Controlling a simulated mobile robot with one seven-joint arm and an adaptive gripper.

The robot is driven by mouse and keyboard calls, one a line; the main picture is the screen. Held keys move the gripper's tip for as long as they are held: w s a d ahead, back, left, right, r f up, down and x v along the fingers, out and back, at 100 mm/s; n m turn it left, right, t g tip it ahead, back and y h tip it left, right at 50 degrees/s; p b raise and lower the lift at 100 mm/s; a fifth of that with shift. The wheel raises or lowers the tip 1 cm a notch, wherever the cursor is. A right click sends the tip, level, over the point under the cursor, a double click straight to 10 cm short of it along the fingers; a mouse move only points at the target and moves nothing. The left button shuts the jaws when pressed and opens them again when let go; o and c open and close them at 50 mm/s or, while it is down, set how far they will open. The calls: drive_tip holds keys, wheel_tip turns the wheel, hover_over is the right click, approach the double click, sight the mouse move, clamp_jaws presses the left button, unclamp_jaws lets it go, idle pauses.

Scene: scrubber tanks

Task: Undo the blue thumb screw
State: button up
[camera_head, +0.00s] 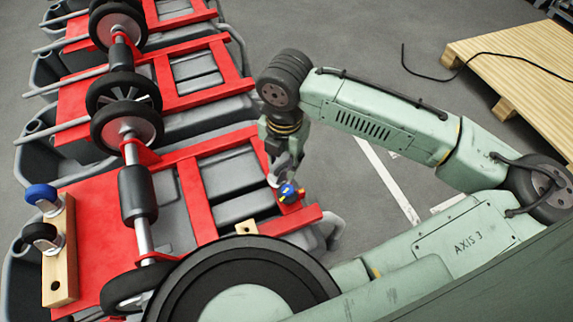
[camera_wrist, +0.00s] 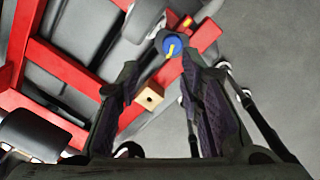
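The blue thumb screw (camera_head: 287,190) is a small blue knob with a yellow mark, on the red frame near its right end. In the wrist view the blue thumb screw (camera_wrist: 174,46) shows just beyond my fingertips, nearer the right finger. My gripper (camera_head: 279,178) points down close to the screw in the head view. In the wrist view my gripper (camera_wrist: 160,66) has its two dark fingers spread apart with nothing between them. I cannot tell whether a fingertip touches the screw.
The red frame (camera_head: 200,198) lies over grey tanks (camera_head: 235,172). A small wooden block (camera_head: 245,228) with a hole sits on it, left of the screw.

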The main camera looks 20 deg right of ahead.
sight(287, 189)
drive_tip(key=shift+g, duration=0.3)
drive_tip(key=f, duration=0.3)
drive_tip(key=s+f, duration=0.1)
drive_tip(key=f, duration=0.6)
drive_tip(key=shift+s+d+f, duration=0.15)
drive_tip(key=shift+d+f, duration=0.2)
drive_tip(key=shift+f, duration=0.05)
clamp_jaws()
